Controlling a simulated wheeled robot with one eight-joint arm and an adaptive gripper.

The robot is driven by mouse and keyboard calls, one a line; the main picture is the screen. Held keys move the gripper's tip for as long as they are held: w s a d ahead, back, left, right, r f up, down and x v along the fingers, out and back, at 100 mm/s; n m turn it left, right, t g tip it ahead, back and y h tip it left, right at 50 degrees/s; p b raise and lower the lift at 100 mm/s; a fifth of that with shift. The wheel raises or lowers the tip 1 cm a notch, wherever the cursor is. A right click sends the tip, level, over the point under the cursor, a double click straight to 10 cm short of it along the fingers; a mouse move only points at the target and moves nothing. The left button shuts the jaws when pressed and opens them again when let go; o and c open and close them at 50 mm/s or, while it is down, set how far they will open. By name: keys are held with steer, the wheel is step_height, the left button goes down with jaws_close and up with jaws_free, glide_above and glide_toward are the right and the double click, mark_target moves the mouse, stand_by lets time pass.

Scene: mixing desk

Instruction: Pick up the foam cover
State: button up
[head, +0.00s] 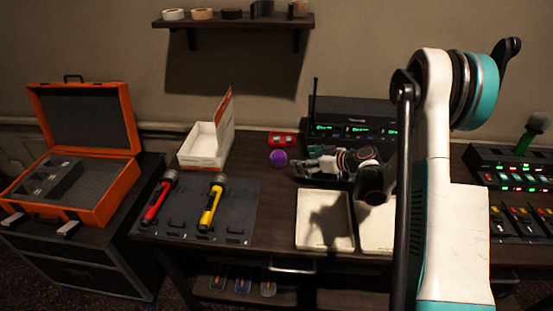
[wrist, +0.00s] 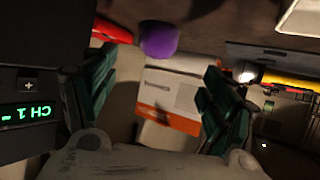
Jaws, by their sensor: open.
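The foam cover (head: 278,158), a small purple ball, sits on the desk between the white box and the receiver. In the wrist view the purple cover (wrist: 158,40) shows at the upper middle, beyond the fingertips and roughly between their lines. My gripper (head: 308,163) is just right of the cover in the head view, low in front of the receiver. In the wrist view its dark green fingers (wrist: 157,82) are spread wide with nothing between them. The cover appears apart from both fingers.
The receiver (head: 350,120) is behind my gripper. A white and orange open box (head: 205,147) is to the left. Red (head: 158,198) and yellow (head: 212,205) flashlights lie on a dark mat. Pale trays (head: 325,220) sit in front.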

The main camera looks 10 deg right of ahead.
mark_target(283, 157)
steer(key=b+x, duration=0.2)
steer(key=x, duration=0.5)
steer(key=shift+w+a+f, duration=0.15)
steer(key=shift+w+f, duration=0.05)
steer(key=shift+f, duration=0.05)
steer(key=shift+w+r+b+x, duration=0.15)
steer(key=shift+b+x, duration=0.5)
steer(key=shift+x, duration=0.9)
steer(key=shift+w+r+b+x, duration=0.15)
steer(key=shift+b+x, duration=0.5)
steer(key=shift+x, duration=0.95)
steer(key=shift+s+r, duration=0.15)
steer(key=c, duration=0.8)
